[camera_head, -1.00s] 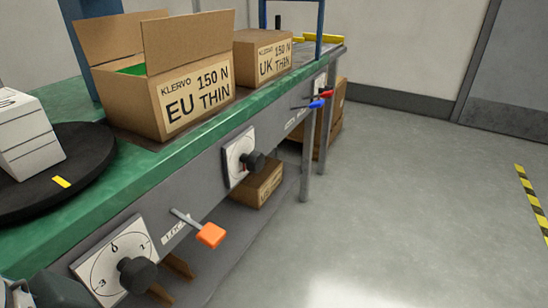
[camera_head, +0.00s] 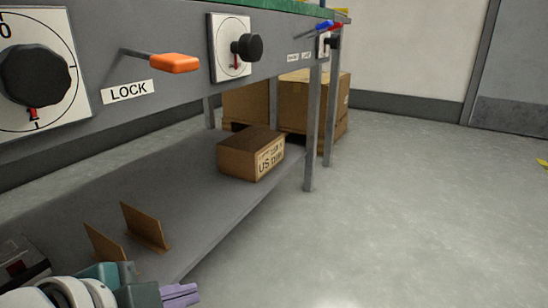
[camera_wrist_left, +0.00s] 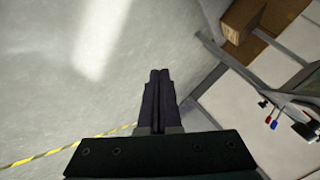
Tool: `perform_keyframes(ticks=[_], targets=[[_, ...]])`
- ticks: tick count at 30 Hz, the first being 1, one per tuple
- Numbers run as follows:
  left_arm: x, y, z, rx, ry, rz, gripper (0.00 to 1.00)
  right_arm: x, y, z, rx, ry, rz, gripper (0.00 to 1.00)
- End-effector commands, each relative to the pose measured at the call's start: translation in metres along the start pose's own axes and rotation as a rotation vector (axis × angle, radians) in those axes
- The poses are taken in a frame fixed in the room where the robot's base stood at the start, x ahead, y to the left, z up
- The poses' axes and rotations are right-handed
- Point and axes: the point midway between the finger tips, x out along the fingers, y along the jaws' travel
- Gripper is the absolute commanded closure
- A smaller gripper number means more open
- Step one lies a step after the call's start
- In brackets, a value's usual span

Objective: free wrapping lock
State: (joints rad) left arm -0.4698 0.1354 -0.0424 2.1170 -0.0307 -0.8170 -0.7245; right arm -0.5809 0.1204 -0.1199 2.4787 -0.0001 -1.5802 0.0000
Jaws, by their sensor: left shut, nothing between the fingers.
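The lock lever with an orange handle (camera_head: 174,63) sticks out from the grey front panel of the bench, above a white LOCK label (camera_head: 128,91). My left gripper (camera_head: 180,294) is low at the bottom left of the head view, below the lever and well apart from it, near the lower shelf's front edge. Its dark fingers (camera_wrist_left: 156,100) lie together in the left wrist view, shut with nothing between them, over open floor. My right gripper is not in view.
Dial plates with black knobs (camera_head: 37,76) (camera_head: 246,47) flank the lever. Blue (camera_head: 324,27) and red levers are farther along. The lower shelf (camera_head: 185,190) holds a small carton (camera_head: 250,153) and cardboard dividers (camera_head: 146,226). Larger cartons (camera_head: 300,100) stand behind. The floor at right is clear.

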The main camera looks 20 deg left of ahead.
Motion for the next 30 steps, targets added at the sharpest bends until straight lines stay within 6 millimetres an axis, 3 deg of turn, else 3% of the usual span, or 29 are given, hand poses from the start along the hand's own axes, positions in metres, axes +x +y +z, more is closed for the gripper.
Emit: perform_keyframes(ticks=[1, 3, 7, 11, 17, 21, 30], targets=[[0.023, -0.001, 0.007, 0.104, 0.037, -0.062, 1.0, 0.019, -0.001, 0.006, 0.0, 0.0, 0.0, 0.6], [0.036, -0.014, 0.005, 0.269, 0.089, -0.164, 1.0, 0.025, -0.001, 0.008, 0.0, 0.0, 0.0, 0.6], [0.05, -0.041, 0.0, 0.574, 0.144, -0.373, 1.0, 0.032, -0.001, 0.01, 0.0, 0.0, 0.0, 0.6], [0.05, -0.065, -0.005, 0.873, 0.145, -0.605, 1.0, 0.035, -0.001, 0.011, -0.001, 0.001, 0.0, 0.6], [0.028, -0.093, -0.01, 1.297, 0.028, -0.993, 1.0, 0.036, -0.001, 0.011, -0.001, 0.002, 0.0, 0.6], [0.002, -0.102, -0.01, 1.545, -0.145, -1.269, 1.0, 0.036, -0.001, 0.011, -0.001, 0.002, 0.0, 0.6], [-0.052, -0.099, -0.002, 1.808, -0.576, -1.675, 1.0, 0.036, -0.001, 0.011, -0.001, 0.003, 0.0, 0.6]])
